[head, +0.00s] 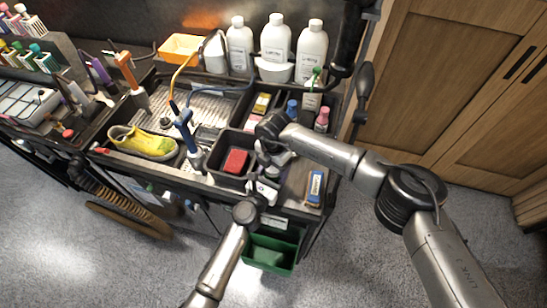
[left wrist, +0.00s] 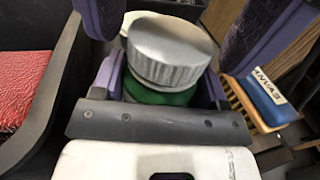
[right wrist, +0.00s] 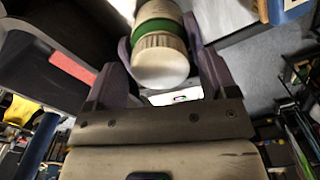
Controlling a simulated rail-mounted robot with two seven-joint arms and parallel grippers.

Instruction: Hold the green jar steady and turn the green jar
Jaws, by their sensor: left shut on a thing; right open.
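The green jar has a green band and a ridged grey lid (left wrist: 168,50). In the left wrist view its green body (left wrist: 160,95) sits between the fingers of my left gripper (left wrist: 160,85), which is shut on it. In the right wrist view the pale ridged lid (right wrist: 160,62) and green band (right wrist: 160,29) lie between the spread fingers of my right gripper (right wrist: 165,75), which is open around the lid end. In the head view my left gripper (head: 263,186) and right gripper (head: 268,150) meet at the cart's front and mostly hide the jar.
A dark bin with a red block (head: 236,161) is just left of the grippers. A blue-labelled brush (head: 315,185) lies to the right. A yellow shoe (head: 142,143) and blue-handled tool (head: 187,135) are further left. White bottles (head: 275,45) stand behind. A green bin (head: 270,253) hangs below.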

